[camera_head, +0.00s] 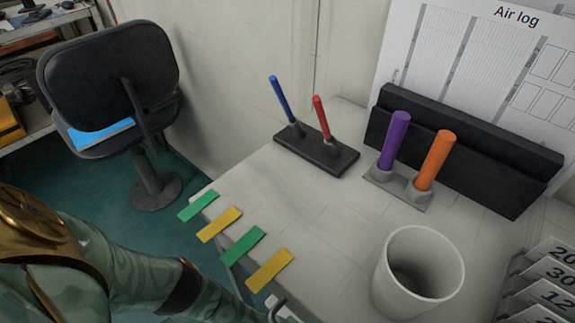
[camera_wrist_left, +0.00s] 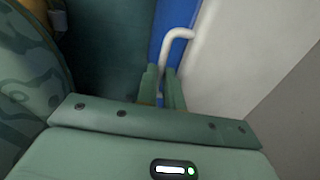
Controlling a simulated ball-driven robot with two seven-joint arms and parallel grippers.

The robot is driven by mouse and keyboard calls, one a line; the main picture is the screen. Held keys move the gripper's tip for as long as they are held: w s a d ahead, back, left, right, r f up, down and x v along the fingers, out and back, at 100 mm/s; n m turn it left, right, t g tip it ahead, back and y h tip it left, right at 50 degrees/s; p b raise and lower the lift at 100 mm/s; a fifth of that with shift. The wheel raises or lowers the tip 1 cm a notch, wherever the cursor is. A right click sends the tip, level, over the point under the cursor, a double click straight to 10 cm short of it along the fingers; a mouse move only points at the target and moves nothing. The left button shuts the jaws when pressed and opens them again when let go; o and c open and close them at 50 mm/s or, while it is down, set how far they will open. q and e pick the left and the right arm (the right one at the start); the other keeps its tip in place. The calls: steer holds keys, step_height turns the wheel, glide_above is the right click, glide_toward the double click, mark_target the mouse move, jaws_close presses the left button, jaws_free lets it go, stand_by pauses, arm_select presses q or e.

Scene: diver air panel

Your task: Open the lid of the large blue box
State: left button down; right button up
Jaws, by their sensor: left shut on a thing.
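In the left wrist view, a blue surface (camera_wrist_left: 173,18), which looks like part of the large blue box, shows in a narrow strip at the top. A pale curved bar handle (camera_wrist_left: 177,34) stands in front of it. The two green fingers of my left gripper (camera_wrist_left: 162,88) are shut around the handle's lower part. The box's lid and most of its body are hidden or out of view. In the head view my left arm comes in at the lower left, and its gripper is out of view. My right gripper is in neither view.
A pale counter (camera_head: 265,205) holds a black stand with blue and red levers (camera_head: 318,152), purple and orange cylinders (camera_head: 394,140), and a white cup (camera_head: 420,270). Green and yellow tags (camera_head: 243,246) line its left edge. A dark chair (camera_head: 112,85) stands at the back left.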

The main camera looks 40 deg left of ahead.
arm_select(q)
steer(key=shift+w+r, duration=0.1)
steer(key=shift+r, duration=0.35)
steer(key=w+r+p, duration=0.6)
steer(key=r+p, duration=0.2)
steer(key=r, duration=0.3)
steer(key=shift+w+d+r, duration=0.2)
steer(key=shift+r, duration=0.05)
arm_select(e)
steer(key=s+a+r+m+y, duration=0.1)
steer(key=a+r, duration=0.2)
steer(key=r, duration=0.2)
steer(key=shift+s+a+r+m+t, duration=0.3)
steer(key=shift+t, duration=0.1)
arm_select(q)
steer(key=c, duration=1.8)
jaws_free()
